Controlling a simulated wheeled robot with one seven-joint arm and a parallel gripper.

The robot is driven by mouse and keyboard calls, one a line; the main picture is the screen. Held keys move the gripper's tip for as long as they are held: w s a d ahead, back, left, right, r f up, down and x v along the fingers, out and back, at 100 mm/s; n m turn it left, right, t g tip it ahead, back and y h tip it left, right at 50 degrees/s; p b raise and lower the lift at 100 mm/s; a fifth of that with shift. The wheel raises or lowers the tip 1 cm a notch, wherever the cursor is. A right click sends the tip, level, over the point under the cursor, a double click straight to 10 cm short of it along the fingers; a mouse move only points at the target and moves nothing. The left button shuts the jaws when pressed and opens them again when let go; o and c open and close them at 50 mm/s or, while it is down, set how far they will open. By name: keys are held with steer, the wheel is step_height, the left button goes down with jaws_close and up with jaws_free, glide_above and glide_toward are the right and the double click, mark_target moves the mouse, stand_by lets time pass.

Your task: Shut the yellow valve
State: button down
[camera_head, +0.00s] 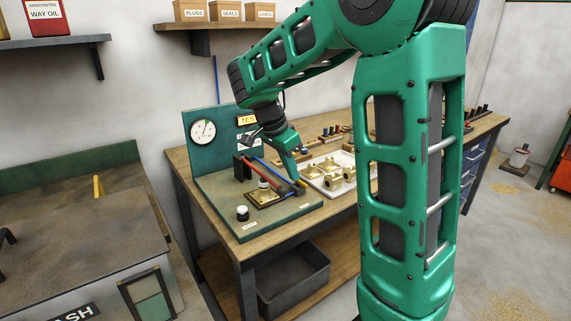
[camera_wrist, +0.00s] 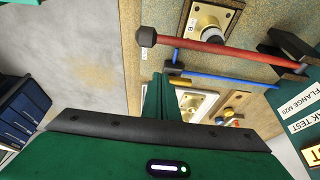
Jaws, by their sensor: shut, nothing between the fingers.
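I cannot pick out the yellow valve for certain. A small brass-yellow piece (camera_wrist: 178,80) sits by the end of the blue tube (camera_wrist: 225,73) in the wrist view. My gripper (camera_head: 301,180) is shut and empty, pointing down over the front right of the green test stand (camera_head: 268,224). In the wrist view its narrow green fingers (camera_wrist: 158,98) lie beside the brass-yellow piece; I cannot tell if they touch it. A red lever (camera_wrist: 215,46) with a dark knob crosses above a brass plate (camera_wrist: 224,18).
A white tray (camera_head: 313,179) of brass parts stands right of the stand on the wooden bench (camera_head: 180,158). A pressure gauge (camera_head: 203,131) is on the stand's back panel. A yellow upright piece (camera_head: 98,186) stands on the wash unit at left. My arm hides part of the bench.

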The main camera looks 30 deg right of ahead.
mark_target(295, 201)
steer(key=shift+x, duration=2.05)
